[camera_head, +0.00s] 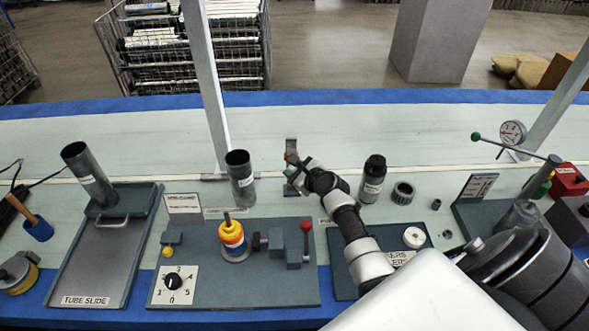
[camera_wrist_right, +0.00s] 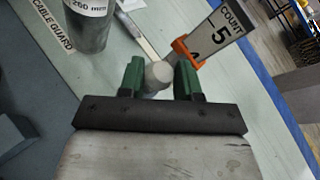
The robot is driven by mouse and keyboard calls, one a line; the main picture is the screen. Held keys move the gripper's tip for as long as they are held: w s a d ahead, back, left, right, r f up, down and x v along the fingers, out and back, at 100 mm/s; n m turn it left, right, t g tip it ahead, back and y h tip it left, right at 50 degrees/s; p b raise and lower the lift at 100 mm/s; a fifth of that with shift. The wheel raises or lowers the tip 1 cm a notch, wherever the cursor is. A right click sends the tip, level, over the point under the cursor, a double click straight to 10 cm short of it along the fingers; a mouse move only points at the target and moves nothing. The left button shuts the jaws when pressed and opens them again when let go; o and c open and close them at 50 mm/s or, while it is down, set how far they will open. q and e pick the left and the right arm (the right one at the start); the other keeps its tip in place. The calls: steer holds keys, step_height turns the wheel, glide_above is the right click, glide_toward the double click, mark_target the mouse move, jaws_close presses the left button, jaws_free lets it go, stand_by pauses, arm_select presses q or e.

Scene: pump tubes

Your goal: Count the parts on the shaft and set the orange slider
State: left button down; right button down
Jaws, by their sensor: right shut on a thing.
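A count scale (camera_wrist_right: 222,28) with the numerals 5 and 4 stands upright in the right wrist view. The orange slider (camera_wrist_right: 186,51) sits around it just below the 5. My right gripper (camera_wrist_right: 159,70) has its green fingers on both sides of a pale grey round knob (camera_wrist_right: 158,76), beside the slider. I cannot tell how the knob joins the slider. In the head view the scale (camera_head: 291,145) stands at the back, with my right gripper (camera_head: 300,166) at it. The shaft (camera_head: 228,218) carries yellow, red, blue and white rings (camera_head: 233,238). My left gripper is not in view.
A dial (camera_head: 173,283) marked with numerals is on the grey board (camera_head: 210,290). A red-knobbed lever (camera_head: 306,240) stands on its right side. A grey tube (camera_head: 240,178) stands behind the rings.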

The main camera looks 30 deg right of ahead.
steer(key=shift+a, duration=0.2)
steer(key=c, duration=0.8)
jaws_free()
steer(key=shift+w, duration=0.1)
steer(key=shift+s+d+r, duration=0.1)
steer(key=shift+s+r, duration=0.05)
steer(key=shift+s, duration=0.3)
steer(key=p+v, duration=0.1)
steer(key=v, duration=0.8)
steer(key=shift+s+p, duration=0.3)
steer(key=shift+s, duration=0.1)
steer(key=shift+s, duration=0.1)
